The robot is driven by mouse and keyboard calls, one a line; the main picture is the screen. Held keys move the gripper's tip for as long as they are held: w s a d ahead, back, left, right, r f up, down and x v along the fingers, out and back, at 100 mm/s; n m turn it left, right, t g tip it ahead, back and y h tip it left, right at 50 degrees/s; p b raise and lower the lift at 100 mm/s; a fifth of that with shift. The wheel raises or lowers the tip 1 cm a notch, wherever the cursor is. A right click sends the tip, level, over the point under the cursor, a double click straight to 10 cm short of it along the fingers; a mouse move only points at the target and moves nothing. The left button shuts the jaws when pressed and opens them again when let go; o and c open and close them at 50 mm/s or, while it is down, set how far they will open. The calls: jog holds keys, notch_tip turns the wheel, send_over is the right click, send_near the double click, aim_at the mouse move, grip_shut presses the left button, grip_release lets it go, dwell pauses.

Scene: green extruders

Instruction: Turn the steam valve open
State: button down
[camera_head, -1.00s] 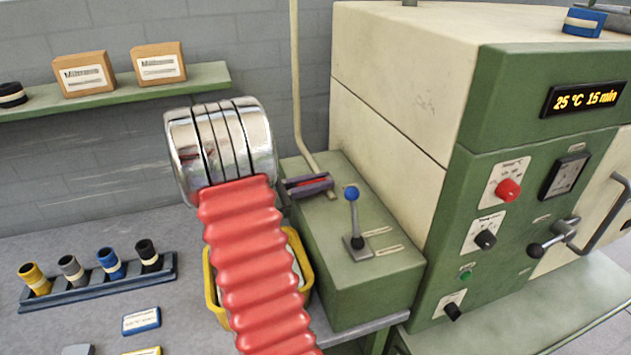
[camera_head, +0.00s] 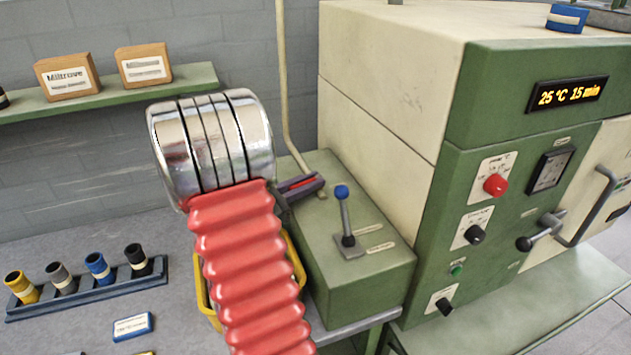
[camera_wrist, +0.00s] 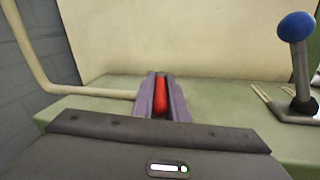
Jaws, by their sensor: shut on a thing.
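A red handle (camera_wrist: 161,97) sits between the two purple-grey fingers of my gripper (camera_wrist: 158,86) in the wrist view. My gripper is shut on it, low over the green box top (camera_wrist: 240,97). A cream pipe (camera_wrist: 85,91) comes down the wall and bends to end beside the fingers. In the head view my gripper (camera_head: 313,183) reaches from the left onto the same green box, with a strip of red handle (camera_head: 301,183) showing between the fingers. The valve body under the handle is hidden.
A blue-knobbed lever (camera_head: 341,193) stands upright on the box, right of my gripper. The large green and cream machine (camera_head: 385,110) rises behind and right. A rack (camera_head: 155,272) with several coloured cylinders sits on the bench at left. A yellow container (camera_head: 203,295) is partly hidden.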

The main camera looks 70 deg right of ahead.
dwell(0.4)
jog(key=c, duration=1.7)
grip_release()
jog(key=shift+c, duration=0.2)
jog(key=v, duration=1.3)
jog(key=shift+a, duration=0.4)
jog(key=shift+w, duration=0.1)
